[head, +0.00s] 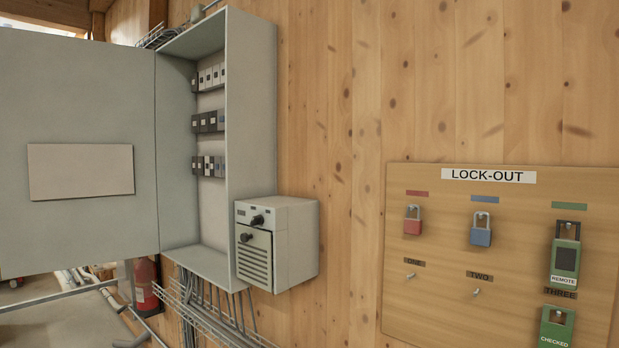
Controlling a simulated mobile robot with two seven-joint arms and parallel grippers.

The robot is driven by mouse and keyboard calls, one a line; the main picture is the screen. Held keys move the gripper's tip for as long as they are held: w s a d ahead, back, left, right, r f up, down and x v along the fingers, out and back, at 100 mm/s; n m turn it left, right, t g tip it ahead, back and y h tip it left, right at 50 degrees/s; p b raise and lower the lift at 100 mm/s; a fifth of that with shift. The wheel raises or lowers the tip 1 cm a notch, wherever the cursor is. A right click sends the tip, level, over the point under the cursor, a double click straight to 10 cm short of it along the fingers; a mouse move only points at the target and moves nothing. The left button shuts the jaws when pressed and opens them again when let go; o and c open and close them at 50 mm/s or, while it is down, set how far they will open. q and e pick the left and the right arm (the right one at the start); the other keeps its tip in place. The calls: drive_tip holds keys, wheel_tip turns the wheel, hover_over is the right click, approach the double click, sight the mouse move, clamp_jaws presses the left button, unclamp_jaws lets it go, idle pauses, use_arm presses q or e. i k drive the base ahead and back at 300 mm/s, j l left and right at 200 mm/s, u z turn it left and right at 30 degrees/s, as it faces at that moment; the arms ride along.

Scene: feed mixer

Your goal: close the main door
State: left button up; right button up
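The main door looks to be the large grey panel (85,110) at the left, with a blank light plate (80,171) on it. It stands wide open, swung out to the left of the grey wall cabinet (253,110). Its right edge meets the cabinet's left side. Inside the open cabinet are rows of breakers (209,122). The door's left end runs out of the picture. Neither of my grippers shows in the head view.
A smaller grey control box (297,240) with knobs sits at the cabinet's lower right. A lock-out board (450,285) with padlocks hangs at the right. A fire extinguisher (146,287), a rail and a wire cable tray (215,322) are below the door and cabinet.

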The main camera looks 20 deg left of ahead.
sight(79, 184)
drive_tip(key=i+j, duration=0.1)
drive_tip(key=j, duration=0.45)
drive_tip(key=i+j+z, duration=0.1)
drive_tip(key=j, duration=0.45)
drive_tip(key=i+j, duration=0.1)
drive_tip(key=j, duration=0.4)
drive_tip(key=j+z, duration=0.45)
drive_tip(key=j, duration=1.7)
drive_tip(key=k+j+z, duration=0.1)
drive_tip(key=j, duration=0.45)
drive_tip(key=k+j+z, duration=0.15)
drive_tip(key=j, duration=0.4)
drive_tip(key=k+j+z, duration=0.1)
drive_tip(key=j, duration=0.45)
drive_tip(key=k+j+z, duration=0.15)
drive_tip(key=j, duration=0.35)
drive_tip(key=k+j+z, duration=0.1)
drive_tip(key=j, duration=0.4)
drive_tip(key=k+j+z, duration=0.15)
drive_tip(key=k+j, duration=0.15)
drive_tip(key=j, duration=0.15)
drive_tip(key=k+j+z, duration=0.1)
drive_tip(key=j, duration=0.4)
drive_tip(key=k+j+z, duration=0.1)
drive_tip(key=k+j, duration=0.25)
